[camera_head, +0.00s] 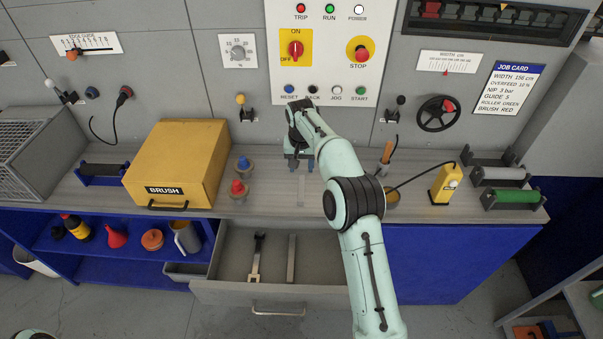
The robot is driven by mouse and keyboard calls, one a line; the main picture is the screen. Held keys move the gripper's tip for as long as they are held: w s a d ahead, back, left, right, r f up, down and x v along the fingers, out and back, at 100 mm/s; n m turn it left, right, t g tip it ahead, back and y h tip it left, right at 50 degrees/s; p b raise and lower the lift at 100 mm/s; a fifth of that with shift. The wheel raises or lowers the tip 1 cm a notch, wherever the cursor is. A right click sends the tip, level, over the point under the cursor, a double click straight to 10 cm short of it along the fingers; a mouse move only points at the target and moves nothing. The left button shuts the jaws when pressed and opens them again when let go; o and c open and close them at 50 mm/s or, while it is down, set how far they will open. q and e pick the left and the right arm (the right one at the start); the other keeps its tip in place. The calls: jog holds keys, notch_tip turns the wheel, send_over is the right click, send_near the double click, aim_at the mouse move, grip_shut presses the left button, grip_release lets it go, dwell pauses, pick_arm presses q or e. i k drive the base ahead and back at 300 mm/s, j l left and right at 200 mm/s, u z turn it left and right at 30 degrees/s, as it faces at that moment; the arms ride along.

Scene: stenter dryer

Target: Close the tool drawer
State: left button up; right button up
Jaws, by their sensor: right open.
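The tool drawer (217,290) is pulled out below the counter, left of the blue cabinet front. Its bar handle (278,311) is on the front panel. A wrench (256,258) and a flat grey bar (291,259) lie inside. My right arm crosses in front of the drawer's right end and hides it. My right gripper (300,165) is open and empty over the back of the counter, below the control panel, well above and behind the drawer. My left gripper is out of view.
On the counter (290,205) stand a yellow BRUSH box (178,163), blue and red knobbed pieces (238,190), a yellow handheld device (445,183) and rollers (510,198). A rack (560,310) stands lower right. The floor before the drawer looks clear.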

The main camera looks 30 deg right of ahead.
aim_at(319, 279)
jog(key=k+j, duration=0.8)
jog(key=k, duration=0.05)
